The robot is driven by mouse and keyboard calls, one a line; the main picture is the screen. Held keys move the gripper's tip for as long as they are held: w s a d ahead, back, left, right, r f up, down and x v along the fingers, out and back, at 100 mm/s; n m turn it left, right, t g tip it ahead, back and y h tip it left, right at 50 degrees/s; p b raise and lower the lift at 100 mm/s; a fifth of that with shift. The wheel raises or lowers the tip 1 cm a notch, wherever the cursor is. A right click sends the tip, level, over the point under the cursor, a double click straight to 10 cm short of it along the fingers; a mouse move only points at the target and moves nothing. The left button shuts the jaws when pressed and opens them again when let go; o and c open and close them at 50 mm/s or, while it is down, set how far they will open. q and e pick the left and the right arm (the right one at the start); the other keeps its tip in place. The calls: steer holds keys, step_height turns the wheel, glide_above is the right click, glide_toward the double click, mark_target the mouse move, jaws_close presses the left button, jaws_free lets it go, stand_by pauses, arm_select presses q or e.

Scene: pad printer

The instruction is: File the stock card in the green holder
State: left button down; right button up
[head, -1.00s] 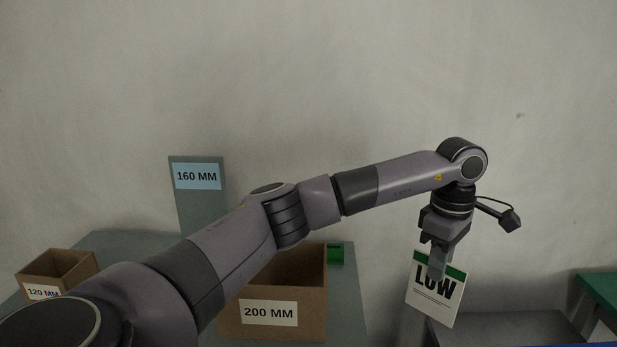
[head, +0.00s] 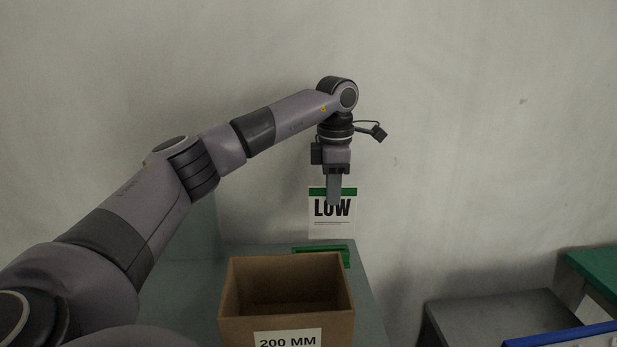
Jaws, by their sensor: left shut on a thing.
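The stock card (head: 331,226) is white with a green top band and the word LOW. My left gripper (head: 333,199) is shut on its upper part and holds it upright, facing me. The green holder (head: 322,252) is on the grey table behind the cardboard box, partly hidden by the box. In the picture the card's lower edge is just above the holder, with a small gap showing. I cannot tell the exact depth between them. My right gripper is not in view.
The open cardboard box (head: 288,295) labelled 200 MM stands in front of the holder. A grey surface (head: 490,318), a green-topped one (head: 597,275) and a blue edge (head: 560,335) are at the right. The wall is close behind.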

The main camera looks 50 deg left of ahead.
mark_target(322, 215)
arm_select(q)
steer(key=a, duration=0.2)
steer(key=shift+s+a+r+n, duration=0.3)
steer(key=shift+a+r+n, duration=0.05)
steer(key=shift+n, duration=0.05)
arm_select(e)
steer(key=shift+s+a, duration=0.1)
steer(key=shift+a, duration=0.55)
arm_select(q)
steer(key=shift+f+b, duration=0.55)
steer(key=shift+f, duration=1.6)
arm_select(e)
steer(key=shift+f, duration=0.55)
arm_select(q)
steer(key=shift+f, duration=0.15)
steer(key=shift+f+b, duration=0.5)
steer(key=shift+f, duration=1.05)
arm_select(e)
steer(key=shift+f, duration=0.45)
